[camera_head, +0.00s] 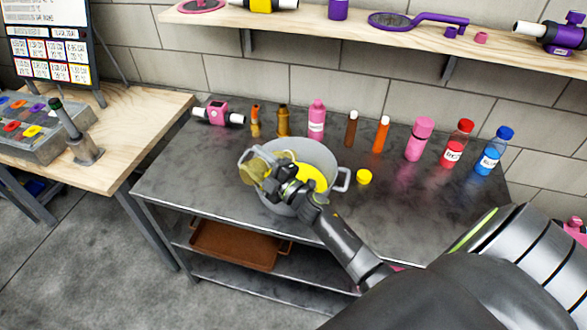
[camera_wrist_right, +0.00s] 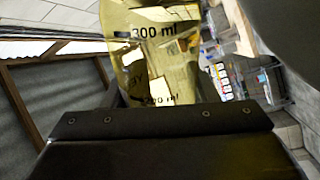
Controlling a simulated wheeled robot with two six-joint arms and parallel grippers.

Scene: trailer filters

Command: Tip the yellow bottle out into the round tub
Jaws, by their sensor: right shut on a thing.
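The yellow bottle (camera_head: 253,168), see-through with volume marks, lies tilted over the left side of the round grey tub (camera_head: 316,152). It also shows large in the right wrist view (camera_wrist_right: 160,55), with a "300 ml" mark readable. My right gripper (camera_head: 277,181) is shut on the bottle, above the tub. Bright yellow liquid (camera_head: 313,177) covers part of the tub's inside. The gripper hides part of the tub and the bottle's lower side, so I cannot tell how much is left in the bottle. My left gripper is not in view.
A yellow cap (camera_head: 364,177) lies on the dark table (camera_head: 400,205) right of the tub. Several bottles stand along the back, including a pink one (camera_head: 317,118) and a blue one (camera_head: 493,152). A shelf (camera_head: 390,32) hangs above. The table's left front is clear.

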